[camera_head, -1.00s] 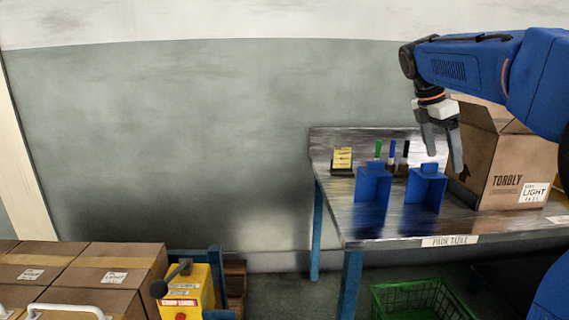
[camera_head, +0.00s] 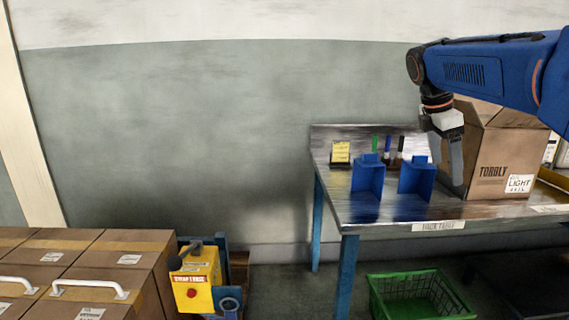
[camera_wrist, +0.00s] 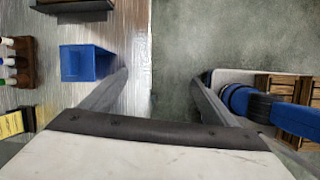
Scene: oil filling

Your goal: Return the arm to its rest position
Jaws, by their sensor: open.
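My gripper (camera_head: 447,160) hangs from my blue arm at the right of the head view, fingers pointing down, in front of the cardboard box. In the wrist view its two fingers (camera_wrist: 158,95) are spread apart with nothing between them. One finger there shows against the metal table, the other over the grey floor. Contact with the table or box cannot be told.
The metal table (camera_head: 350,212) holds two blue bins (camera_head: 368,178) (camera_head: 417,180), a marker rack, a yellow note block (camera_head: 341,152) and an open cardboard box (camera_head: 500,165). A green crate (camera_head: 415,295) is below. Boxes (camera_head: 125,265) and a yellow control unit (camera_head: 195,285) stand left.

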